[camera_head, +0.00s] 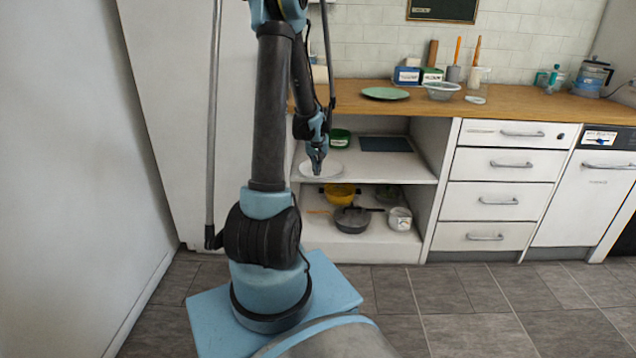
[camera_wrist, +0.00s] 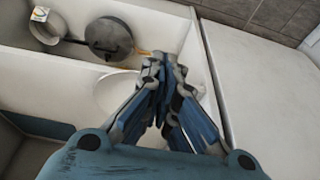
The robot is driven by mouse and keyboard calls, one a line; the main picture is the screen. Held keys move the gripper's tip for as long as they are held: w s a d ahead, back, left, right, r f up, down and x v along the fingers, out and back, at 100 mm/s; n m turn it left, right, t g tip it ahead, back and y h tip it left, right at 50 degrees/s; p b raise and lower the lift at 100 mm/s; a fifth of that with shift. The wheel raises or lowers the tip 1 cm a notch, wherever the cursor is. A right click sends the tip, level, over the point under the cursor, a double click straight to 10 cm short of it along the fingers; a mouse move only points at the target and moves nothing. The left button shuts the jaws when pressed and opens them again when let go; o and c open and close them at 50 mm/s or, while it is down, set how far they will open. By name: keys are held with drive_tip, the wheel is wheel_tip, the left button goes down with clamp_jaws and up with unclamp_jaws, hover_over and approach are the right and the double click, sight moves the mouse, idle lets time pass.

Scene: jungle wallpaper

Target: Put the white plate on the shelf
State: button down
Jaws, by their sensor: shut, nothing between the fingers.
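The white plate (camera_head: 328,171) lies flat on the upper level of the open shelf (camera_head: 387,174), near its left side. In the wrist view the plate (camera_wrist: 108,95) is partly hidden behind my gripper (camera_wrist: 165,62). In the head view my gripper (camera_head: 317,170) points down at the plate, in front of or just over it. Its fingers are together with nothing between them. I cannot tell whether the fingertips touch the plate.
A green bowl (camera_head: 340,137) and a dark flat board (camera_head: 385,144) are farther back on that level. Below are a yellow colander (camera_head: 340,192), a dark pan (camera_head: 352,219) and a white pot (camera_head: 400,218). A green plate (camera_head: 385,93) lies on the wooden counter (camera_head: 520,105).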

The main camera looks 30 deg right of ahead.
drive_tip(key=shift+w+d+f, duration=0.65)
drive_tip(key=shift+w+f, duration=0.3)
drive_tip(key=shift+f, duration=0.7)
drive_tip(key=shift+w+d+f, duration=0.7)
drive_tip(key=shift+w+f, duration=0.3)
drive_tip(key=shift+f, duration=0.65)
drive_tip(key=shift+w+d+f, duration=0.65)
drive_tip(key=shift+w+f, duration=0.3)
drive_tip(key=shift+f, duration=0.7)
drive_tip(key=shift+w+d, duration=0.55)
drive_tip(key=shift+w, duration=0.3)
drive_tip(key=shift+w+d, duration=0.5)
drive_tip(key=shift+w, duration=0.35)
